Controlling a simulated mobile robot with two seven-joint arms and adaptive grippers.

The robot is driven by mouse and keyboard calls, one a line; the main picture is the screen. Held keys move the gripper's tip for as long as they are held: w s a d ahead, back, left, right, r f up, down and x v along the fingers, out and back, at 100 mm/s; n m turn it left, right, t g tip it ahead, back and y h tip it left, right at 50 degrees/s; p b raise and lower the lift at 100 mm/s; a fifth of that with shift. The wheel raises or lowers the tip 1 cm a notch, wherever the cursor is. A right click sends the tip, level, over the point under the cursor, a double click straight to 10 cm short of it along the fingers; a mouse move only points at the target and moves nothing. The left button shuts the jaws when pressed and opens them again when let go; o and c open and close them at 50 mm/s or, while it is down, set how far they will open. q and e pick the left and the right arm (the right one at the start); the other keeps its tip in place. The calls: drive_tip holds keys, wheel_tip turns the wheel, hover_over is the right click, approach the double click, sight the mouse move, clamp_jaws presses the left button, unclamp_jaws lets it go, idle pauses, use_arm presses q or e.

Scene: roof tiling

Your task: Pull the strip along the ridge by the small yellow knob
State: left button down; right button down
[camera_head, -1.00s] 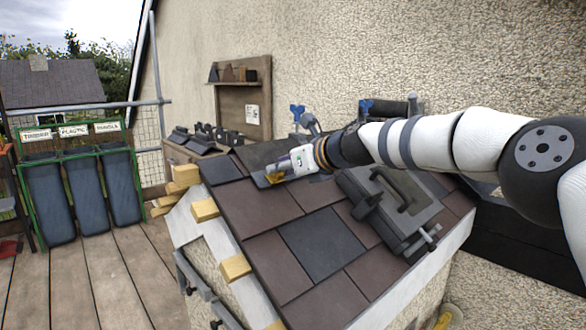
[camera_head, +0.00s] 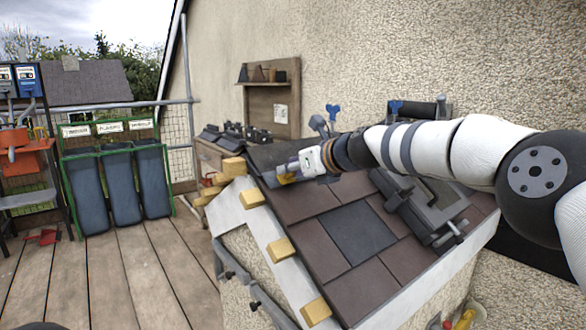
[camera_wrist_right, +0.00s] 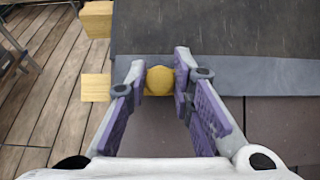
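The small yellow knob (camera_wrist_right: 160,79) sits between the two fingertips of my right gripper (camera_wrist_right: 161,80) in the right wrist view, with the pads close against its sides. The knob stands at the near edge of the flat grey strip (camera_wrist_right: 265,76), near the strip's left end. In the head view my right gripper (camera_head: 288,175) reaches from the right to the upper left part of the tiled roof (camera_head: 345,270), with a bit of yellow at its tips. The gripper and arm hide much of the ridge there. My left gripper is not in view.
Yellow blocks (camera_head: 281,250) line the roof's left edge. A grey tool with a handle (camera_head: 425,205) lies on the tiles below my arm. Blue bins (camera_head: 120,185) stand at the left on a wooden deck. A textured wall (camera_head: 400,60) rises behind the roof.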

drive_tip(key=c, duration=1.4)
unclamp_jaws()
drive_tip(key=shift+s+a+f, duration=0.15)
drive_tip(key=shift+a+f, duration=0.05)
drive_tip(key=shift+c, duration=0.2)
drive_tip(key=shift+d+r, duration=0.1)
drive_tip(key=shift+s+d+r, duration=0.2)
drive_tip(key=v, duration=1.1)
drive_tip(key=shift+s, duration=0.1)
